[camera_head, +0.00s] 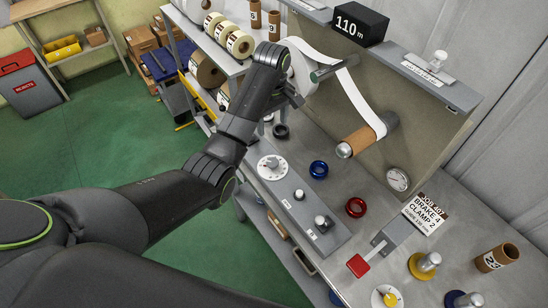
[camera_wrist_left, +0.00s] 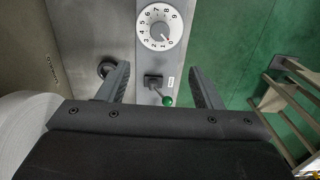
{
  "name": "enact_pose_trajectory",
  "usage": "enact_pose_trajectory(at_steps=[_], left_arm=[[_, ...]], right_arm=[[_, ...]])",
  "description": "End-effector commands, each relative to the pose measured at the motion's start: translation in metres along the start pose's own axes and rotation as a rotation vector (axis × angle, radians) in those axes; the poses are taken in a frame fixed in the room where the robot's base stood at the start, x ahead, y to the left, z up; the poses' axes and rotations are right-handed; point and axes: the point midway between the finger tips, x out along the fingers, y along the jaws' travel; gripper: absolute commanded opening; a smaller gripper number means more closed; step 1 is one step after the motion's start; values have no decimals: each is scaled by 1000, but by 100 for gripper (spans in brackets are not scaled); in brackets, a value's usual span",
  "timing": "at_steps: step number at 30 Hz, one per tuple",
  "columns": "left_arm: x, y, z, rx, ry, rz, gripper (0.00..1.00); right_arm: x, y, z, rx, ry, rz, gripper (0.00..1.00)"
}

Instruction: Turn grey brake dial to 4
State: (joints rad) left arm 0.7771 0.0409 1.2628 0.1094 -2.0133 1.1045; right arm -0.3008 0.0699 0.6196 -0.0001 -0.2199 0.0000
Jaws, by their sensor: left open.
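The grey brake dial (camera_head: 272,167) has a round white face with a small grey knob and stands on the grey panel along the bench's front edge. It also shows at the top of the left wrist view (camera_wrist_left: 160,26), with digits around its rim; its exact setting is too small to read surely. My left gripper (camera_wrist_left: 159,70) is open and empty, with the dial beyond its fingertips. In the head view this gripper (camera_head: 290,94) is near the white paper roll, apart from the dial, and its fingertips are partly hidden. My right gripper is not in view.
A green-knobbed lever (camera_wrist_left: 167,101) lies between my left fingers in the wrist view. Blue (camera_head: 318,169) and red (camera_head: 356,207) rings, a red-ended lever (camera_head: 359,265) and a yellow-knobbed dial (camera_head: 387,297) are on the bench. The job card (camera_head: 427,212) reads brake 4, clamp 2.

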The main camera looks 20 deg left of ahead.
Motion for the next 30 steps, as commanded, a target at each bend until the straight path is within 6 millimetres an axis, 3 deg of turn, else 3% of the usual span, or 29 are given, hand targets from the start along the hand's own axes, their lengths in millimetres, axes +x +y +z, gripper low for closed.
enact_pose_trajectory(at_steps=[9, 21, 30], left_arm=[[37, 0, 0, 2, 0, 0, 59], [118, -1, 1, 2, -2, -3, 59], [160, 0, 0, 3, 0, -1, 59]], right_arm=[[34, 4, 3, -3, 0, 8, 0], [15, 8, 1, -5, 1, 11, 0], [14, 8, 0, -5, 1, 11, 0]])
